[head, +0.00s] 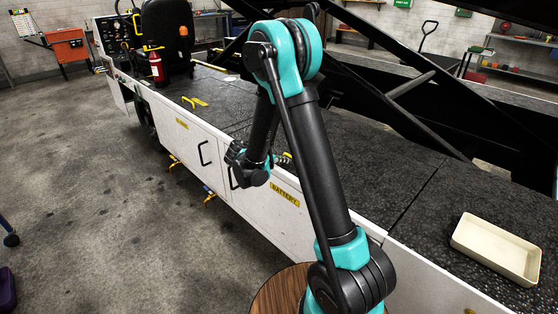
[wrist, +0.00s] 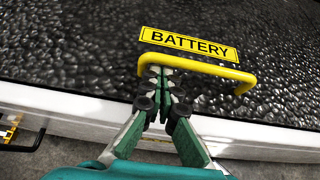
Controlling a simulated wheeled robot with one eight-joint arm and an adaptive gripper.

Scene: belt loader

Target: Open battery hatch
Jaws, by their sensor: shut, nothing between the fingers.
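The battery hatch lid (wrist: 70,55) is a black, rough-textured panel in the wrist view, lying flat as far as this view shows. It bears a yellow BATTERY label (wrist: 188,44) and a yellow bar handle (wrist: 205,68) just below the label. My gripper (wrist: 161,73) is shut and empty. Its fingertips overlap the left part of the handle in this view; I cannot tell whether they touch it. In the head view my gripper (head: 284,158) is small and partly hidden at the deck's near edge, and the yellow handle there is hidden behind my arm.
The loader's white side (head: 300,226) carries another BATTERY label (head: 285,194) and black door handles (head: 204,153). Another yellow handle (head: 194,102) is farther along the deck. A cream tray (head: 497,248) lies on the deck at right. Black conveyor beams (head: 400,95) rise behind my arm.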

